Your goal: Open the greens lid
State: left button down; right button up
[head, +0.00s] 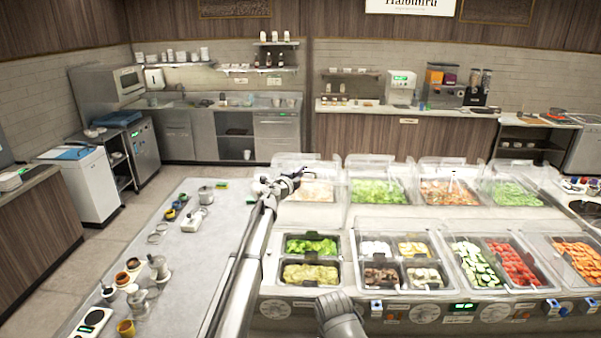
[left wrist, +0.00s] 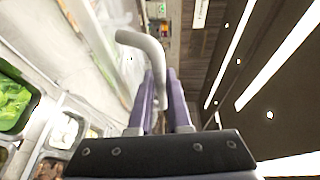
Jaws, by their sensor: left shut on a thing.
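My left gripper (head: 292,177) is at the left end of the back row of clear covers. In the left wrist view, its purple fingers (left wrist: 163,100) are shut on a curved grey handle (left wrist: 150,50). A clear panel (left wrist: 95,35) shows beside the handle; I cannot tell how far it is tilted. The leafy greens (head: 311,244) lie in the front left well, above a pan of paler food (head: 310,272). I see no cover lying over the greens. A green pan also shows in the left wrist view (left wrist: 14,104).
More clear covers (head: 375,165) stand along the back row. Closed-looking wells (head: 400,238) lie right of the greens. A grey counter (head: 185,255) with cups, pots and a scale (head: 94,320) runs along the left. The floor (head: 115,185) beyond it is clear.

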dwell(0.3)
pick_arm(q)
jog(key=c, duration=1.2)
grip_release()
jog(key=shift+o, duration=0.2)
jog(key=shift+s, duration=0.15)
jog(key=v, duration=0.7)
jog(key=shift+s, duration=0.3)
jog(key=shift+a, duration=0.15)
